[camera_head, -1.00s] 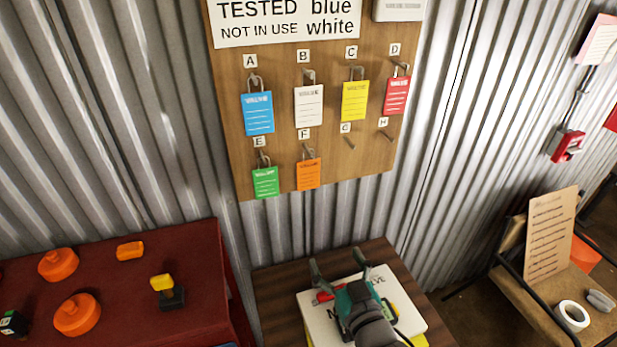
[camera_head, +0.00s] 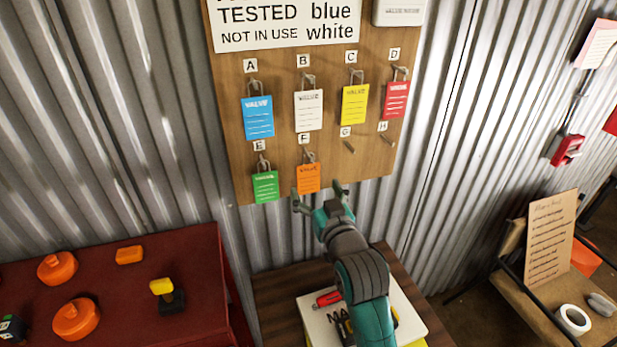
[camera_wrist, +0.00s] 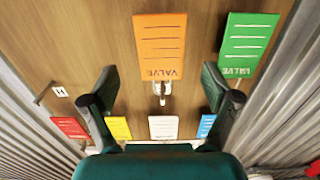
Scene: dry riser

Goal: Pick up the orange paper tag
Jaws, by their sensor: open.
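The orange paper tag (camera_head: 308,178) hangs from the hook under the letter F on the wooden board. It also shows in the wrist view (camera_wrist: 161,46), upside down, between my two fingers in the picture and beyond them. My gripper (camera_head: 320,196) is open and empty. It is just below and slightly right of the orange tag in the head view, and I see no contact. In the wrist view my fingers (camera_wrist: 160,88) are spread wide, with the right one close to the green tag (camera_wrist: 247,44).
The green tag (camera_head: 265,187) hangs directly left of the orange one. Blue (camera_head: 258,118), white (camera_head: 308,111), yellow (camera_head: 354,104) and red (camera_head: 395,100) tags hang in the row above. Hooks G and H are empty. A red table (camera_head: 205,245) stands at left.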

